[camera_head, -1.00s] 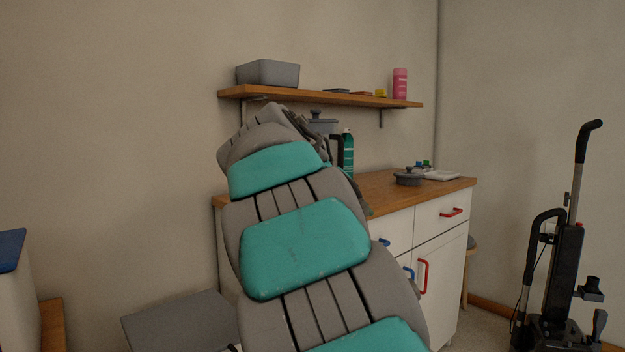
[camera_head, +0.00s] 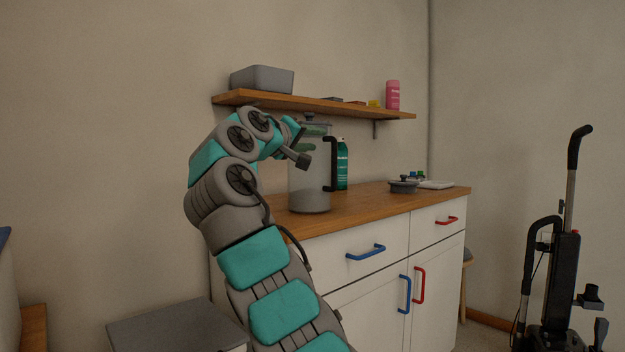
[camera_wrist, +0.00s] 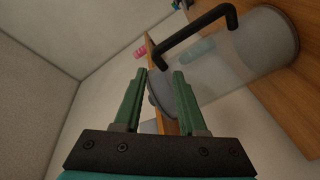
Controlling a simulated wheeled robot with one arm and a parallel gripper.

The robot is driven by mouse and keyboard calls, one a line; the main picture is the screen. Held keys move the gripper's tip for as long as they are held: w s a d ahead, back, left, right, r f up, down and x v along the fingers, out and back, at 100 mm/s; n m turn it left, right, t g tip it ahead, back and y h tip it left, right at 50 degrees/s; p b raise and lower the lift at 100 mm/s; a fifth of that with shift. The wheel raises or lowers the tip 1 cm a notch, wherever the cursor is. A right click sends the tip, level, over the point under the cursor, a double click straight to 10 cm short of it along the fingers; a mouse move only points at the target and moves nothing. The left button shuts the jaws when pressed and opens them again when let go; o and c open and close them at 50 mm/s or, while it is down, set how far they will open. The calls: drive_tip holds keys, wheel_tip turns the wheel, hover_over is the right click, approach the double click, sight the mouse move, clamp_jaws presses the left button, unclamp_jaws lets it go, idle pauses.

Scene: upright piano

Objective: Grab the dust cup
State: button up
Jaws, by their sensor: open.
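The dust cup (camera_head: 309,188) is a clear, greyish cylinder with a black handle on its right side. It stands upright on the wooden counter in the head view. In the wrist view the dust cup (camera_wrist: 235,62) lies beyond and to the right of the fingers, its black handle (camera_wrist: 195,35) at the top. In the wrist view my gripper (camera_wrist: 162,75) is open, with nothing clearly between the fingers. Contact cannot be told.
A green bottle (camera_head: 342,165) stands close behind the cup's handle. A wooden shelf (camera_head: 330,107) hangs above, holding a grey bin (camera_head: 262,79) and a pink bottle (camera_head: 392,95). An upright vacuum (camera_head: 562,275) stands at far right.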

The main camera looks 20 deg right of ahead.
sight(331, 140)
drive_tip(key=shift+s+d+p+x, duration=0.15)
drive_tip(key=shift+p+x, duration=0.3)
drive_tip(key=shift+x, duration=1.5)
drive_tip(key=shift+s+d+p+x, duration=0.15)
drive_tip(key=shift+p+x, duration=0.3)
drive_tip(key=shift+x, duration=1.5)
drive_tip(key=shift+a+f, duration=0.1)
drive_tip(key=shift+f, duration=0.1)
drive_tip(key=shift+c, duration=0.3)
clamp_jaws()
